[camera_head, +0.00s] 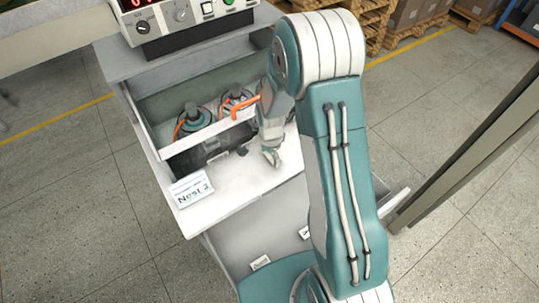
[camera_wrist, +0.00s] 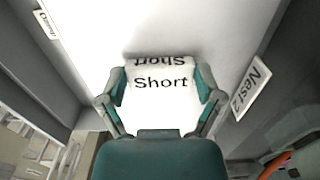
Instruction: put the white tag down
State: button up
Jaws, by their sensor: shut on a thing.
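The white tag (camera_wrist: 161,98) reads "Short" and sits between the two fingers of my gripper (camera_wrist: 160,80) in the wrist view. A second, upside-down "Short" shows on its top part. My gripper is shut on the tag, one finger against each side. A pale white surface lies beyond the tag; I cannot tell whether the tag touches it. In the head view my gripper (camera_head: 271,156) is low over the white worktop (camera_head: 228,186), right of its middle. The tag cannot be made out there.
Behind are two round motors (camera_head: 192,122) with orange cables in a tray. A control box (camera_head: 185,18) is above. The worktop between sign and gripper is clear.

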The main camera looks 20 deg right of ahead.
jog(key=shift+d, duration=0.15)
jog(key=o, duration=0.6)
jog(key=shift+f, duration=0.1)
jog(key=shift+a, duration=0.35)
jog(key=shift+d, duration=0.15)
jog(key=shift+r, duration=0.3)
notch_tip(320, 180, up, 12)
notch_tip(320, 180, up, 13)
jog(key=n+t, duration=0.3)
jog(key=n, duration=0.3)
send_over(270, 157)
jog(key=s, duration=0.8)
jog(key=s+r+n+t, duration=0.1)
jog(key=s+r+n, duration=0.1)
jog(key=s, duration=0.2)
jog(key=s+r+n, duration=0.2)
jog(key=s+n, duration=0.1)
jog(key=s, duration=0.1)
jog(key=s+r+n+t, duration=0.1)
jog(key=s+r+n, duration=0.1)
jog(key=s, duration=0.3)
jog(key=shift+d+r+n+t, duration=0.3)
jog(key=shift+d+r+n, duration=0.05)
jog(key=shift+n, duration=0.35)
